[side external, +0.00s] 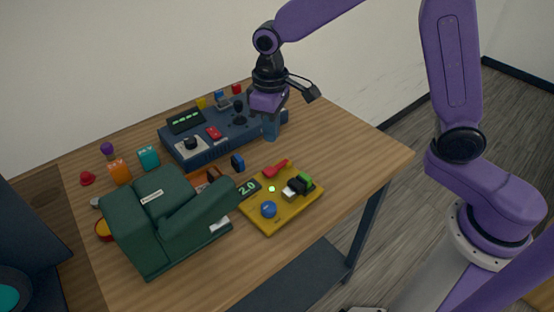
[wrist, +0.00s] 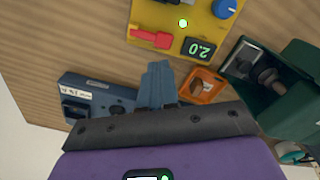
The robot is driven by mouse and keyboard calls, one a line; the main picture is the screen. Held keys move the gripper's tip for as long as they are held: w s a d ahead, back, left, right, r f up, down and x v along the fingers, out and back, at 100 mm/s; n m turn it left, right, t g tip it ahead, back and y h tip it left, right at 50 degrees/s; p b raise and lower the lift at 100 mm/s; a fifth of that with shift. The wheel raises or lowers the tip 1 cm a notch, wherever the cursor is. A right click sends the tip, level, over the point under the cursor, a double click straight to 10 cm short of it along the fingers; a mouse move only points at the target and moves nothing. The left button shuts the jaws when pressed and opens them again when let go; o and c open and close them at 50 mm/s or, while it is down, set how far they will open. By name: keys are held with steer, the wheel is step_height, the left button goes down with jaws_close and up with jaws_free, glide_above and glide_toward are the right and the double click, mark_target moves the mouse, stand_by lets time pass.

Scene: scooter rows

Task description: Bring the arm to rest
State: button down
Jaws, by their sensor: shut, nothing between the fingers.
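My gripper (side external: 271,132) is on the purple arm, pointing down near the right end of the dark blue console (side external: 224,146) in the side external view. Its fingers are shut together and empty. In the wrist view the closed blue-grey fingers (wrist: 157,78) show in the middle and cover part of the console (wrist: 95,96). Whether the fingertips touch the console or hang above the table cannot be told.
A yellow panel (side external: 265,217) with a red lever, blue knob and green-lit display lies at the table's front. A dark green machine (side external: 146,247) stands at left. Small coloured objects sit along the back and left. The wooden table (side external: 352,160) is bare at right.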

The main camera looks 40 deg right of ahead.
steer(key=s+d+r+n, duration=0.1)
steer(key=s+d+n, duration=0.2)
steer(key=s, duration=1)
steer(key=s+d+r+n, duration=0.2)
steer(key=s+d, duration=0.7)
steer(key=s, duration=0.5)
steer(key=shift+d+n, duration=0.35)
steer(key=shift+n, duration=0.45)
